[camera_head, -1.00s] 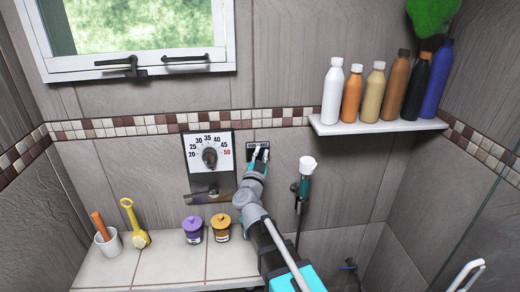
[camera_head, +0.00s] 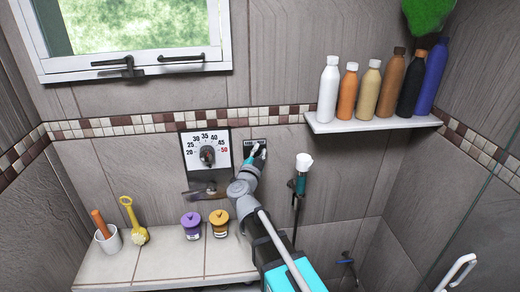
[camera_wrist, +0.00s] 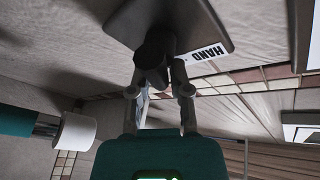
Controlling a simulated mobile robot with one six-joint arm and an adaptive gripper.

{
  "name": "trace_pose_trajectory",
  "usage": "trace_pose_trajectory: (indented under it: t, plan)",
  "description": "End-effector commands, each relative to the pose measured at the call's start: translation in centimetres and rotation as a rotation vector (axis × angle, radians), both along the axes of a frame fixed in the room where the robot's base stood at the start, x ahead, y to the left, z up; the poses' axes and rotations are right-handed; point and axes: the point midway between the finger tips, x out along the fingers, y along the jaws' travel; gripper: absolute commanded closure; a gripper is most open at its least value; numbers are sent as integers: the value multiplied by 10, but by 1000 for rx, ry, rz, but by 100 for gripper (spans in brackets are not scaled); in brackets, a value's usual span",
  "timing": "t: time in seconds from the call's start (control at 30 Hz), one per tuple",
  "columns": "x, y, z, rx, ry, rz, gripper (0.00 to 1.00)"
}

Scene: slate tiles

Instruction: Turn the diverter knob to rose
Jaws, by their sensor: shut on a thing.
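The diverter is a dark wall plate (camera_head: 249,143) below the mosaic band, right of the temperature dial. In the wrist view its plate (camera_wrist: 218,32) carries an upside-down label reading HAND. The dark knob (camera_wrist: 154,52) stands out from the plate between my fingers. My gripper (camera_wrist: 160,75) is shut on the knob, one finger on each side. In the head view my gripper (camera_head: 257,153) covers most of the knob and part of the plate. I cannot make out a rose label or which way the knob points.
A temperature dial (camera_head: 207,150) is close on the left. A hand shower (camera_head: 303,163) hangs on the right. A shelf (camera_head: 370,125) with several bottles is at upper right. Two small jars stand on the tiled ledge (camera_head: 160,262) below.

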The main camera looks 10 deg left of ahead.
Motion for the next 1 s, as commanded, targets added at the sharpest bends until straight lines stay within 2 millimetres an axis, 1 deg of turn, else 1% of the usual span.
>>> trace_pose_trajectory:
  t: [0.03, 0.93, 0.97, 1.0]
  plan:
    - [0, 6, 0, -1, 1, 15, 100]
    - [0, 6, 0, -1, 2, 15, 100]
    - [0, 6, 0, -1, 2, 15, 71]
    - [0, 6, 0, -1, 2, 15, 64]
